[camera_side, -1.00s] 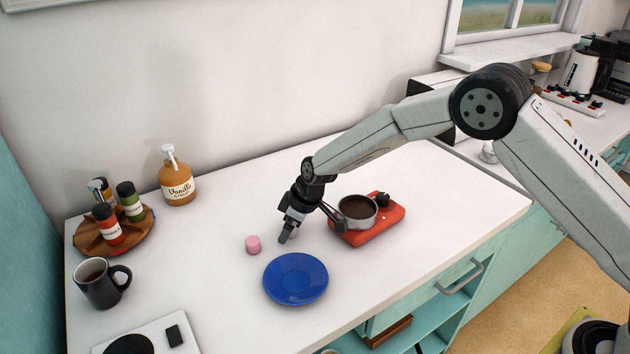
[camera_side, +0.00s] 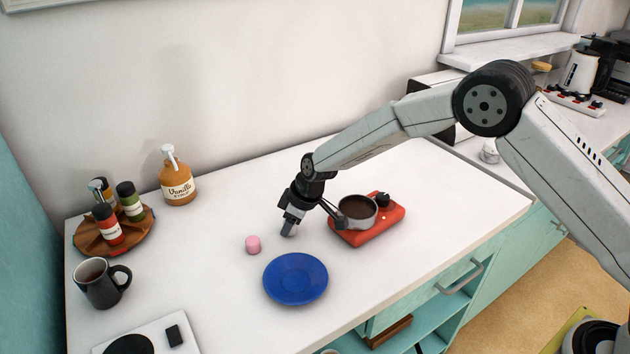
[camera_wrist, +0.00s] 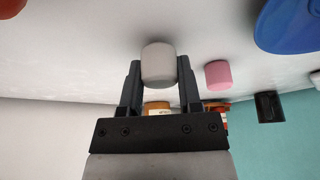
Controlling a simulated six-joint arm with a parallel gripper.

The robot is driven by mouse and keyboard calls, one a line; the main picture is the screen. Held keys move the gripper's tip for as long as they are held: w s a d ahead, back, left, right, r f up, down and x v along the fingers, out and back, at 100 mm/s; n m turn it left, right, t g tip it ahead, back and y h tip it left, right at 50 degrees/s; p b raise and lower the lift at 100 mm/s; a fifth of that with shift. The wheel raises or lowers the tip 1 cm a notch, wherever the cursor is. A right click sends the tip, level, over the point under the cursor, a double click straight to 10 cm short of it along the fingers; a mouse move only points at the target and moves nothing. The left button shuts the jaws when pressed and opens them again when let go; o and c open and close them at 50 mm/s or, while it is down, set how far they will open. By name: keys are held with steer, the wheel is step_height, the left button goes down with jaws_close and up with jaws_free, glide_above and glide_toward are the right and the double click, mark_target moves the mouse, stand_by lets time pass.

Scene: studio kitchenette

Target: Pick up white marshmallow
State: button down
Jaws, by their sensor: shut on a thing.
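The white marshmallow (camera_wrist: 158,64) is between my gripper's two fingers (camera_wrist: 159,84) in the wrist view, and my gripper is shut on it. In the side view my gripper (camera_side: 288,228) is low over the white counter, between the pink marshmallow and the red burner. The white marshmallow is hidden there behind the fingers. I cannot tell whether it touches the counter. The pink marshmallow (camera_side: 253,244) stands on the counter just left of my gripper; it also shows in the wrist view (camera_wrist: 218,74).
A blue plate (camera_side: 296,278) lies in front of my gripper. A pan of dark liquid (camera_side: 357,208) sits on a red burner (camera_side: 375,229) close on the right. A black mug (camera_side: 101,283), a syrup bottle (camera_side: 178,184) and a spice turntable (camera_side: 92,240) stand at left. The counter behind is clear.

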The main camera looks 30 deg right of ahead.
steer(key=shift+r, duration=0.5)
steer(key=s+d+r, duration=0.3)
steer(key=s+r, duration=0.8)
steer(key=s, duration=0.2)
steer(key=shift+s+d, duration=0.3)
steer(key=shift+d, duration=0.05)
steer(key=shift+r, duration=0.1)
steer(key=c, duration=0.8)
jaws_free()
jaws_close()
steer(key=w+d, duration=0.2)
steer(key=d, duration=0.1)
steer(key=w+d, duration=0.2)
steer(key=d, duration=0.1)
steer(key=w+d, duration=0.2)
steer(key=d, duration=0.2)
steer(key=shift+w, duration=0.4)
